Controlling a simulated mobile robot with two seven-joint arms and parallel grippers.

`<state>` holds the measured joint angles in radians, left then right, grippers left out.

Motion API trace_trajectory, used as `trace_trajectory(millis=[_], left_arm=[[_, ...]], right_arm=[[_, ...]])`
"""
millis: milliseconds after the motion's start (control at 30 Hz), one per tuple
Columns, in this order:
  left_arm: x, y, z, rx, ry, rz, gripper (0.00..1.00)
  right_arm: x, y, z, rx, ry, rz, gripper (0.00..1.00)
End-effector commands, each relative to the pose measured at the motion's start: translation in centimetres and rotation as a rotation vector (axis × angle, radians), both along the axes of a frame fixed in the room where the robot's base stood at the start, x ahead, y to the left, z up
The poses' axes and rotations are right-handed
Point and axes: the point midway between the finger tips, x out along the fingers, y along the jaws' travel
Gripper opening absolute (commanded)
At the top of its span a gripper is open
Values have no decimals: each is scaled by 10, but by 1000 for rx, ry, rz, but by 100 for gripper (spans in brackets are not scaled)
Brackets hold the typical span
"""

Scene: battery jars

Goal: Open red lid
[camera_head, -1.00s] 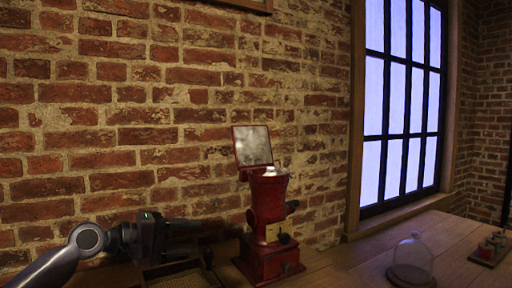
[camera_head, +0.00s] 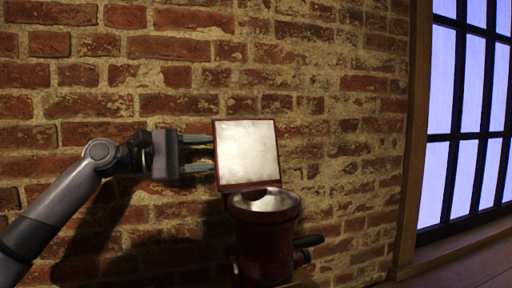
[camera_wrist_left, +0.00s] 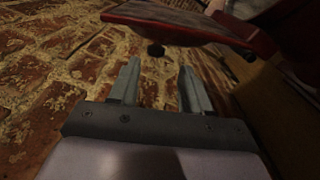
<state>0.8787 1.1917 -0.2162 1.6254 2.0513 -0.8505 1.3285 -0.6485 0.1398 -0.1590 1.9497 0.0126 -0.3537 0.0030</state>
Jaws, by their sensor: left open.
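The red lid (camera_head: 248,154) stands raised, nearly upright, at the top of the red grinder (camera_head: 266,236), its pale silvery face toward the head camera. The grinder's round metal-topped opening shows uncovered below it. My left gripper (camera_head: 212,153) is open and empty at the left edge of the lid, its fingers pointing right; I cannot tell whether a fingertip touches. My right gripper is not in view.
A brick wall (camera_head: 120,75) stands close behind the grinder and my left arm. A dark side knob or handle (camera_head: 309,240) sticks out right of the grinder. A window (camera_head: 468,120) is at the right, above a wooden surface (camera_head: 460,268).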

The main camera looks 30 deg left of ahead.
Motion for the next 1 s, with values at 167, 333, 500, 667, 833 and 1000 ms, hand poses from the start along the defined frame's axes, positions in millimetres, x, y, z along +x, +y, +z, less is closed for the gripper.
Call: trace_trajectory(millis=[167, 333, 500, 667, 833, 1000], left_arm=[[2, -3, 6, -12, 0, -4, 48], [19, -18, 8, -11, 0, -5, 48], [38, -34, 8, -12, -2, -4, 48], [49, -43, 6, -11, 0, -3, 48], [53, -45, 4, -10, -1, -1, 48], [52, -45, 4, -10, -1, -1, 45]], right_arm=[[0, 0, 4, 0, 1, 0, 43], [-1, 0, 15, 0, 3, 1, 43], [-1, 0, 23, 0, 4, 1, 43], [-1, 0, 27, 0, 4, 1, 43], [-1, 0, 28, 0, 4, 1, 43], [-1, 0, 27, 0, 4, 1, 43]])
